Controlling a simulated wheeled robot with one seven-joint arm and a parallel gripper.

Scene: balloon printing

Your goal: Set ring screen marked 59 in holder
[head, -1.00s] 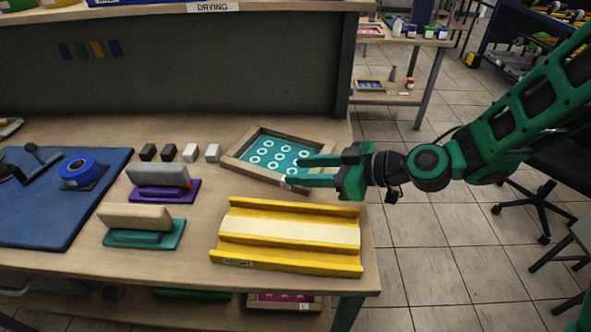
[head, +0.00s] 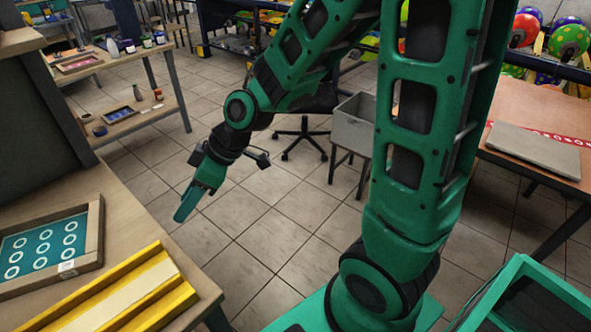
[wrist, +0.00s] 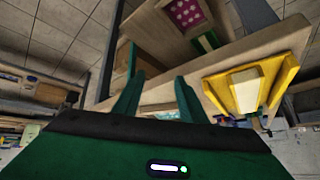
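A wooden-framed screen with teal mesh and white rings (head: 45,245) lies flat on the workbench at the left of the head view. Its small white tag (head: 67,266) is too small to read. My gripper (head: 182,214) hangs over the tiled floor, to the right of the bench and apart from the screen. In the wrist view my gripper (wrist: 157,88) has its two green fingers apart with nothing held between them. I cannot identify the screen in the wrist view. No holder can be identified for certain.
A yellow trough-shaped piece (head: 125,300) lies by the screen near the bench edge; it also shows in the wrist view (wrist: 275,90). A pink framed screen (wrist: 187,12) shows in the wrist view. A grey bin (head: 355,122) stands on a stand. Floor around my gripper is clear.

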